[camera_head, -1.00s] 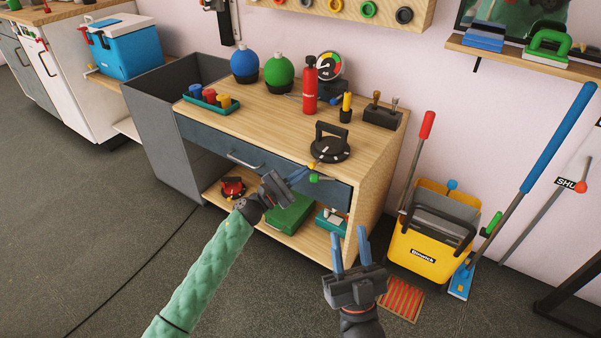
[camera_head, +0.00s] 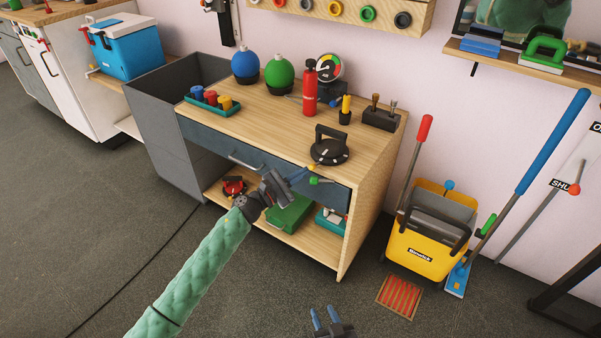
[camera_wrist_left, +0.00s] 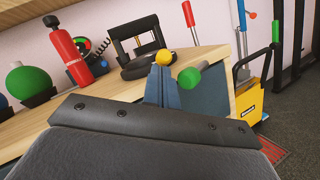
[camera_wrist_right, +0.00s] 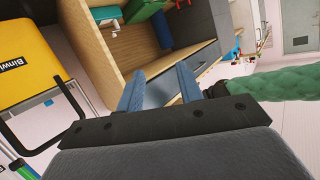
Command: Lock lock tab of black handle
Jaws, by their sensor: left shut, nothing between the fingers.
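The black handle (camera_head: 331,131) arches over a round black base near the front right of the wooden workbench. It also shows in the left wrist view (camera_wrist_left: 136,28), beyond my fingers. I cannot make out its lock tab. My left gripper (camera_head: 302,175) is shut and empty at the bench's front edge, lower and nearer than the handle and apart from it. A yellow ball (camera_wrist_left: 163,57) and a green knob (camera_wrist_left: 190,78) show by its fingertips; whether they touch is unclear. My right gripper (camera_head: 323,316) is open and empty, low in front of the bench.
A red extinguisher-shaped bottle (camera_head: 310,90), a gauge (camera_head: 328,67) and a dark block with small levers (camera_head: 381,118) stand behind the handle. A teal tray (camera_head: 213,106) of coloured pieces is at left. A yellow bucket (camera_head: 425,245) stands right of the bench.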

